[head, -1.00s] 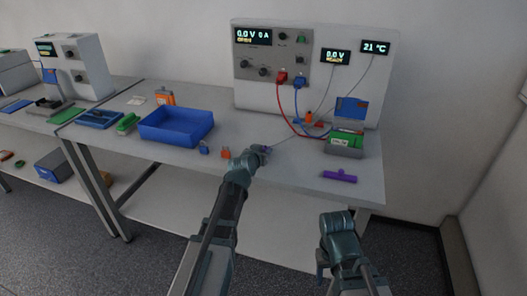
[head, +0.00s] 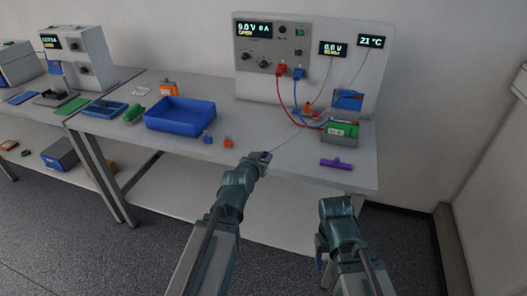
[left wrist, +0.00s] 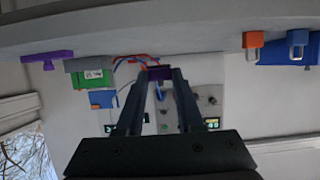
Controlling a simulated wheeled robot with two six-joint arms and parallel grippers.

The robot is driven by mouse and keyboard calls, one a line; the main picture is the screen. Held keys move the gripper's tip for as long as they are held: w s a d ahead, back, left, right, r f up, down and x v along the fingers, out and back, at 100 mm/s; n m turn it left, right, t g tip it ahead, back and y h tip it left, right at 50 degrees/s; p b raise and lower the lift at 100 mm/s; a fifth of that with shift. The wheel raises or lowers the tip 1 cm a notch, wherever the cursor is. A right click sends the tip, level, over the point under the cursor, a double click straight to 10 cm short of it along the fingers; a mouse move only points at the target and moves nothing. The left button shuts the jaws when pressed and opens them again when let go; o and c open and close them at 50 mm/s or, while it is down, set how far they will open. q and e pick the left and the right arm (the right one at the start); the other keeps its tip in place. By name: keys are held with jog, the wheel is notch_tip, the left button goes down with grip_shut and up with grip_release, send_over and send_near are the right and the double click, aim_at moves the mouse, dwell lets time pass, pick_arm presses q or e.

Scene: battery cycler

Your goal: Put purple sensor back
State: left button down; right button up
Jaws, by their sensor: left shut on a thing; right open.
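My left gripper (head: 265,155) is shut on the purple sensor (left wrist: 159,73), at the table's front edge in the head view. A thin grey lead runs from it up toward the 21 °C display (head: 374,41). The left wrist view shows the purple piece between the two fingertips. A purple holder (head: 336,164) lies on the tabletop to the right of this gripper, apart from it; it also shows at the upper left of the left wrist view (left wrist: 47,57). My right gripper (head: 321,258) is open, low in front of the table.
A green cell in a grey holder (head: 341,139) with a raised blue part stands behind the purple holder. Red and blue cables run from the cycler (head: 280,71). Small blue (head: 207,138) and orange (head: 228,142) pieces and a blue tray (head: 181,113) are on the left.

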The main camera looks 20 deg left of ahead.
pick_arm(q)
jog(key=shift+s+d+r, duration=0.1)
jog(key=shift+s, duration=0.45)
notch_tip(320, 180, up, 6)
jog(key=p, duration=0.6)
jog(key=shift+r, duration=0.15)
